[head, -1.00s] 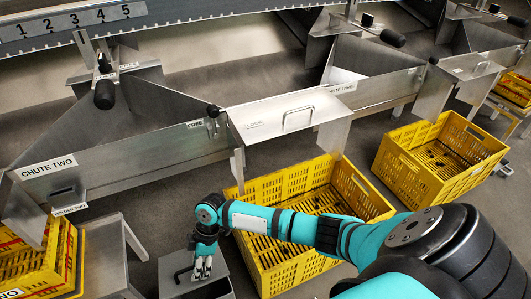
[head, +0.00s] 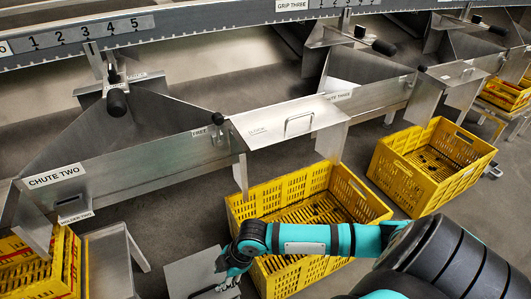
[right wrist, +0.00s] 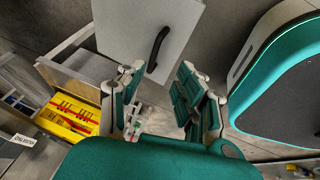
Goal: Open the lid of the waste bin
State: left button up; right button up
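The waste bin is the grey box at the lower edge of the head view. Its flat grey lid (head: 188,272) also shows in the right wrist view (right wrist: 120,25), with a curved black handle (right wrist: 158,48) on it. I cannot tell whether the lid is raised at all. My right gripper (right wrist: 158,84) is open, its fingers apart, with the handle just beyond the fingertips and roughly between them. I see no contact. In the head view my right gripper (head: 228,272) is at the bin's right side, partly cut off below. My left gripper is not in view.
A yellow crate (head: 240,210) stands close to the right of the bin, under my right arm. Another yellow crate (head: 400,180) stands farther right. A metal stand (head: 108,265) and yellow crates (head: 68,265) are at the left. Metal chutes (head: 130,170) run behind.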

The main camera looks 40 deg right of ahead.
jog(key=p+v, duration=0.3)
jog(key=v, duration=0.4)
jog(key=w+d+f+m+t+h+p, duration=0.1)
jog(key=w+d+f+m+t+p, duration=0.1)
jog(key=w+d+f+m+p, duration=0.4)
jog(key=s+d+f+m+h+p, duration=0.2)
jog(key=s+f+p, duration=0.3)
jog(key=s, duration=0.4)
jog(key=shift+s+d+m+g+p, duration=0.15)
jog(key=shift+d+m+g+p, duration=0.3)
jog(key=shift+p, duration=0.35)
jog(key=shift+f, duration=0.1)
